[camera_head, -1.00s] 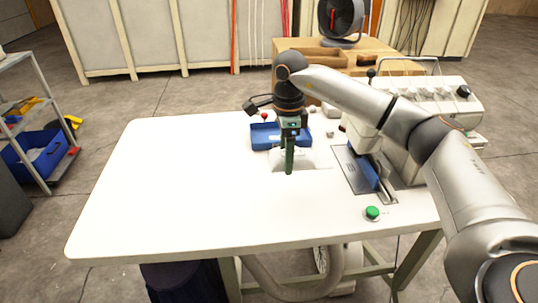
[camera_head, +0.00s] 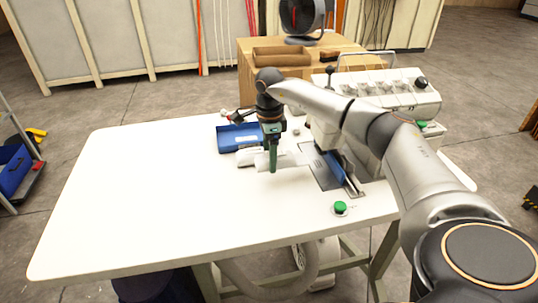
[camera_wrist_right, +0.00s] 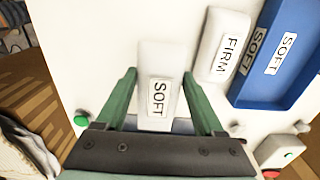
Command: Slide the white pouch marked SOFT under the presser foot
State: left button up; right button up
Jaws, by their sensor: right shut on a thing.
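The white pouch marked SOFT (camera_wrist_right: 158,60) lies between the green fingers of my right gripper (camera_wrist_right: 163,100) in the right wrist view, its label facing up. My right gripper (camera_head: 273,168) is shut on it at the table top. In the head view the pouch (camera_head: 290,158) shows as a pale shape around the fingers, partly hidden. The sewing machine (camera_head: 408,100) stands to the right of the gripper. Its needle plate (camera_head: 319,167) lies just right of the pouch. The presser foot is hidden behind my right arm. My left gripper is not in view.
A white pouch marked FIRM (camera_wrist_right: 222,45) lies beside the held one, next to a blue tray (camera_head: 238,138) with SOFT labels. A green button (camera_head: 341,208) sits at the table's right front. The white table (camera_head: 150,190) is clear at left and front.

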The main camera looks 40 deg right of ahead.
aim_at(291, 174)
jog(key=shift+f+b, duration=1.75)
jog(key=shift+f, duration=0.5)
jog(key=shift+s+d+r+p, duration=0.15)
jog(key=shift+d+r+p, duration=0.1)
jog(key=shift+d+p, duration=0.15)
jog(key=shift+s+d+f+p, duration=0.1)
jog(key=shift+s+d, duration=0.35)
jog(key=shift+d, duration=0.35)
jog(key=shift+s+d+r+p, duration=0.1)
jog(key=shift+s+d, duration=0.4)
jog(key=shift+d, duration=0.35)
jog(key=shift+s+d+f+p, duration=0.1)
jog(key=shift+s+d, duration=0.35)
jog(key=shift+d, duration=0.35)
jog(key=shift+f+p, duration=0.2)
jog(key=shift+p, duration=0.15)
jog(key=o, duration=1.3)
